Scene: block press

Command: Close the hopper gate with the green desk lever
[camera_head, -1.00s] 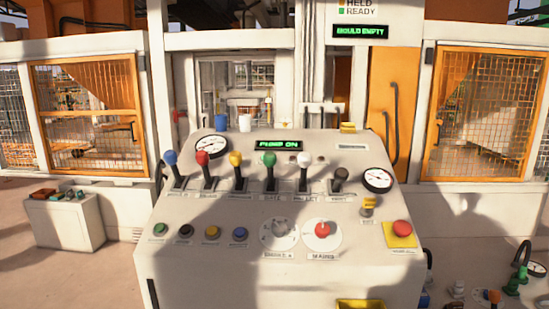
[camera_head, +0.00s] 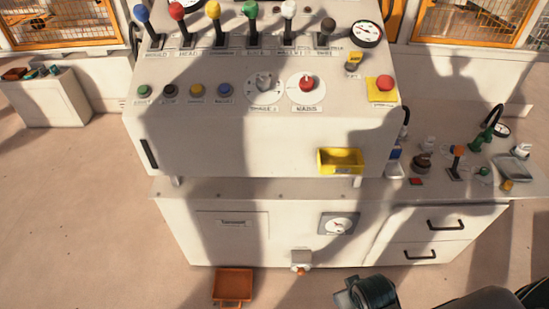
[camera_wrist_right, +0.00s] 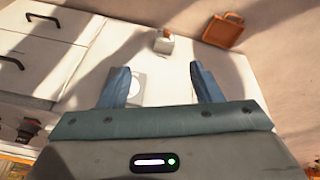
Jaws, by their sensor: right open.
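The green lever (camera_head: 251,25) stands in the row of coloured levers at the top of the desk in the head view, between the yellow lever (camera_head: 214,22) and the white lever (camera_head: 288,22). Its knob is near the picture's upper edge. My right gripper (camera_wrist_right: 163,86) is open and empty in the right wrist view, its two blue-grey fingers apart in front of the cabinet front. In the head view, part of my right arm shows at the bottom right, well below the levers. My left gripper is in no view. The hopper gate cannot be made out.
A red button (camera_head: 385,83) is at the desk's right. A lower side bench (camera_head: 440,190) carries small controls and a green valve (camera_head: 482,140).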

